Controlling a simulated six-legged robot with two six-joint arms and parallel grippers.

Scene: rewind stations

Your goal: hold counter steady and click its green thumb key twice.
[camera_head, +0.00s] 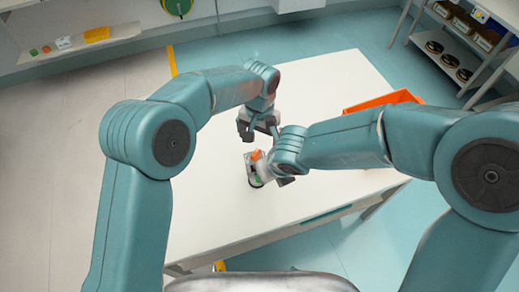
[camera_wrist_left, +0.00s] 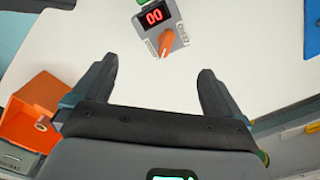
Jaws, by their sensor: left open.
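The counter (camera_head: 256,180) is a small grey device on the white table, with orange and green parts showing in the head view. In the left wrist view the counter (camera_wrist_left: 180,28) has a red display reading 00, an orange knob (camera_wrist_left: 166,42) and a green key (camera_wrist_left: 141,2) cut by the top edge. My left gripper (camera_head: 258,130) is open and empty, apart from the counter; its fingers (camera_wrist_left: 157,75) point toward it in the wrist view. My right gripper (camera_head: 284,180) is close beside the counter; its fingers are mostly hidden by its own wrist.
The white table (camera_head: 330,80) is mostly clear. An orange bin (camera_head: 385,101) stands at its right side, partly behind my right arm; it also shows in the left wrist view (camera_wrist_left: 40,88). A shelf rack (camera_head: 462,45) stands at the far right, and a wall shelf (camera_head: 85,42) at the left.

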